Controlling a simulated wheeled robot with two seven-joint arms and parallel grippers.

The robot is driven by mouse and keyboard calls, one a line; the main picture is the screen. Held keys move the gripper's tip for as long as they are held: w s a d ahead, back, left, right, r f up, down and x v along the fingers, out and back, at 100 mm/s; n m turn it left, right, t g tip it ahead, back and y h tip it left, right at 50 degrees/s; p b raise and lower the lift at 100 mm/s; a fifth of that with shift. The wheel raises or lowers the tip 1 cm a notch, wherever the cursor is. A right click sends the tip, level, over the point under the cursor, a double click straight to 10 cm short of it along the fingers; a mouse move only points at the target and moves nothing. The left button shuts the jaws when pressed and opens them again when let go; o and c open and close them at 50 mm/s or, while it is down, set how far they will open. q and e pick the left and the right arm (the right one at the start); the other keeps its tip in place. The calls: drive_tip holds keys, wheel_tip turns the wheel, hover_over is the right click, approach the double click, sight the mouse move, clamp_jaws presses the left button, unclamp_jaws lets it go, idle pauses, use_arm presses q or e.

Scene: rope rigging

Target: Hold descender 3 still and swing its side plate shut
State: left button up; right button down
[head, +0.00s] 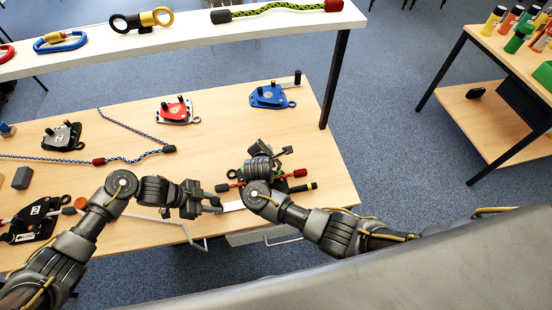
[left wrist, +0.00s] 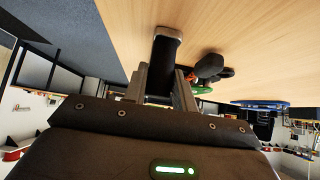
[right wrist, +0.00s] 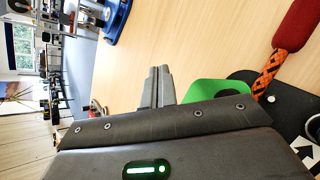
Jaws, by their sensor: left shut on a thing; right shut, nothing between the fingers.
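The green descender (head: 283,177), taken as descender 3 though its number is hidden, lies near the table's right front, partly covered by my right arm. The right wrist view shows its green plate (right wrist: 207,92) out beside a black plate (right wrist: 262,88) with a white arrow label. An orange rope (right wrist: 268,72) with a red end lies over the black plate. My left gripper (head: 215,204) is shut on the black grip (left wrist: 167,48) of a silver lever (head: 233,206) at the descender's left. My right gripper (right wrist: 158,85) is shut and empty, close beside the green plate.
A blue descender (head: 268,97) and a red one (head: 176,112) lie further back. A grey one (head: 62,137) and one marked 2 (head: 32,222) lie left. A blue rope (head: 120,158) crosses the table. A white shelf (head: 185,32) runs above the back edge.

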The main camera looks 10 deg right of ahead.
drive_tip(key=w+d+m+g, duration=0.1)
drive_tip(key=m, duration=0.2)
drive_tip(key=w+d+m+g, duration=0.1)
drive_tip(key=w+m+g, duration=0.1)
drive_tip(key=m, duration=0.1)
drive_tip(key=w+d+m+g+y, duration=0.1)
drive_tip(key=m, duration=0.3)
drive_tip(key=shift+w+g, duration=0.25)
drive_tip(key=shift+g, duration=0.05)
drive_tip(key=shift+s+d+r+m+g+y, duration=1.25)
drive_tip(key=shift+r+m+g, duration=2.8)
drive_tip(key=shift+m, duration=4.65)
drive_tip(key=shift+y, duration=0.45)
drive_tip(key=x, duration=0.6)
drive_tip(key=a+x, duration=0.1)
drive_tip(key=x, duration=0.3)
drive_tip(key=shift+w, duration=0.4)
drive_tip(key=shift+s+a, duration=0.3)
drive_tip(key=shift+s, duration=0.55)
drive_tip(key=shift+s+a, duration=0.3)
drive_tip(key=shift+s, duration=0.55)
